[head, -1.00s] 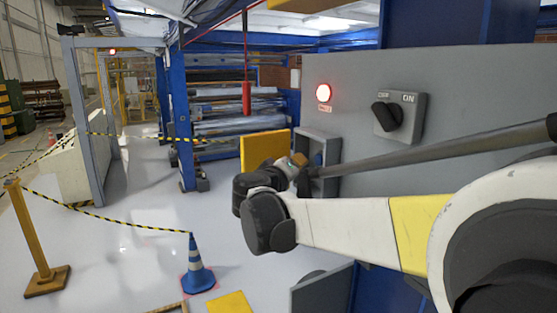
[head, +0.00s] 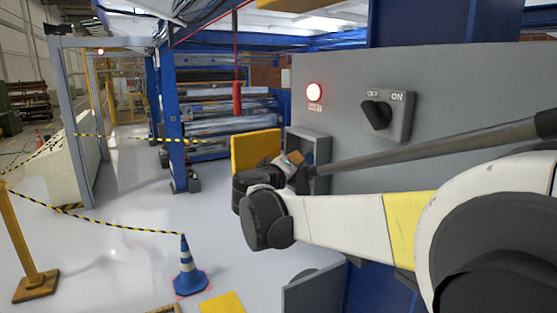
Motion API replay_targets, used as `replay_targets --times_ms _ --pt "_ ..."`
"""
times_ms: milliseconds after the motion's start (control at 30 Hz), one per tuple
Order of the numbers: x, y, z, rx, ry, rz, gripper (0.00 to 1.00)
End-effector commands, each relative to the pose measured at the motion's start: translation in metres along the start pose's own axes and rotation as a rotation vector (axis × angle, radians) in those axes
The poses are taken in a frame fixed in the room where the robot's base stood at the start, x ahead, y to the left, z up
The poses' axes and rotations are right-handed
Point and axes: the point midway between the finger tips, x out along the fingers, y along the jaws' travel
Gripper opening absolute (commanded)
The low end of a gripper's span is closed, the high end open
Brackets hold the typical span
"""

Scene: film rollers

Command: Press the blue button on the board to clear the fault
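The grey board (head: 460,110) fills the right side of the head view. A lit red lamp (head: 314,92) and a black rotary switch (head: 377,113) marked OFF and ON are on its face. At its left edge is an open grey box (head: 322,147) with a yellow door (head: 256,152) swung out to the left. A small blue patch shows inside the box; I cannot tell whether it is the blue button. My folded arm crosses in front, and its far end, with my gripper (head: 298,171), overlaps the box's lower left in the picture. The fingers are too small and covered to read.
A blue striped cone (head: 186,270) and a yellow post (head: 22,245) hold black-and-yellow tape at left. A red pull handle (head: 237,97) hangs from above. A blue-framed roller machine (head: 215,125) stands behind. Open floor lies between the cone and the machine.

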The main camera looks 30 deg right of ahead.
Motion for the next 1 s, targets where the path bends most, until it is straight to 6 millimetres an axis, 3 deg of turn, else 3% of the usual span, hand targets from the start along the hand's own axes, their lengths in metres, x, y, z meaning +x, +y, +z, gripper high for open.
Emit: replay_targets --times_ms 1000 --pt "0.0068 0.0035 0.0038 0.0 0.0 0.0 0.0"
